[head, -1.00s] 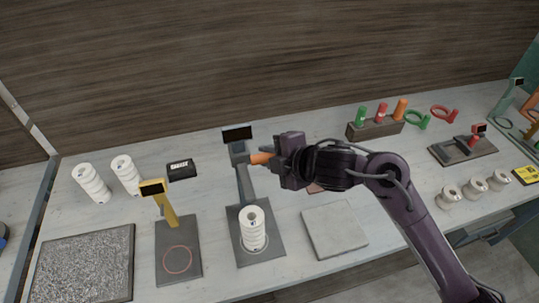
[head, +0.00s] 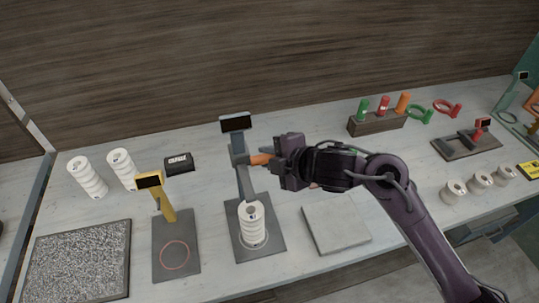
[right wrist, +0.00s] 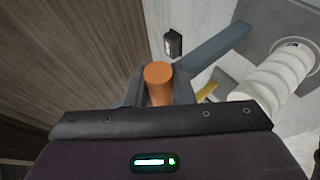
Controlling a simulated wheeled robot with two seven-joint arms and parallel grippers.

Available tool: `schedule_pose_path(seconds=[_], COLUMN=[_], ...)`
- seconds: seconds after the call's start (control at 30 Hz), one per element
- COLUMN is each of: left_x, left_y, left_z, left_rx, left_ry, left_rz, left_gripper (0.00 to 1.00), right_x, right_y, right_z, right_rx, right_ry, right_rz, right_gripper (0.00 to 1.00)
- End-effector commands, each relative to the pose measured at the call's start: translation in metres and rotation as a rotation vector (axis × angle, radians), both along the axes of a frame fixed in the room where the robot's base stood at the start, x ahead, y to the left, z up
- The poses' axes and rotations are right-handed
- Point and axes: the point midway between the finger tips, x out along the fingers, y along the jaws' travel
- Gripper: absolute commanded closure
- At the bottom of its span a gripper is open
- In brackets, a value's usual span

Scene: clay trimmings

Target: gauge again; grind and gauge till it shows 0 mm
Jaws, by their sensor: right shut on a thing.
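A grey-blue gauge (head: 243,182) with a dark display (head: 236,123) stands on a dark base plate (head: 271,243). A white ribbed piece (head: 252,224) stands upright on that plate, in front of the column. It also shows in the right wrist view (right wrist: 275,80). I cannot read the display. My right gripper (head: 272,160) is shut on an orange handle (head: 259,160) beside the gauge's column, at the height of its collar. The handle's round end (right wrist: 158,73) shows between the fingers. A speckled grinding slab (head: 80,262) lies at the front left. My left gripper is out of view.
A yellow gauge (head: 164,200) with a red ring on its base stands left. Two white ribbed pieces (head: 88,177) and a black box (head: 178,162) are behind it. A bare grey slab (head: 336,223) lies right, under my arm. A rack (head: 378,124) stands farther back.

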Motion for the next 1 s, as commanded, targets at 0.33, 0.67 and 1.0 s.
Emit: schedule_pose_path(seconds=[0.33,0.67,1.0], left_x=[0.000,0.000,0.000], left_y=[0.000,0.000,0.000], left_z=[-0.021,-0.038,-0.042], left_rx=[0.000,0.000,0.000], left_ry=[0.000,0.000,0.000], left_rz=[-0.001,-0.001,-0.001], left_gripper=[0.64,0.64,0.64], right_x=[0.000,0.000,0.000], right_y=[0.000,0.000,0.000], right_z=[-0.025,-0.044,-0.050], right_rx=[-0.002,-0.002,0.000], right_ry=[0.001,0.001,0.000], right_rz=[0.000,0.000,0.000], right_gripper=[1.00,1.00,1.00])
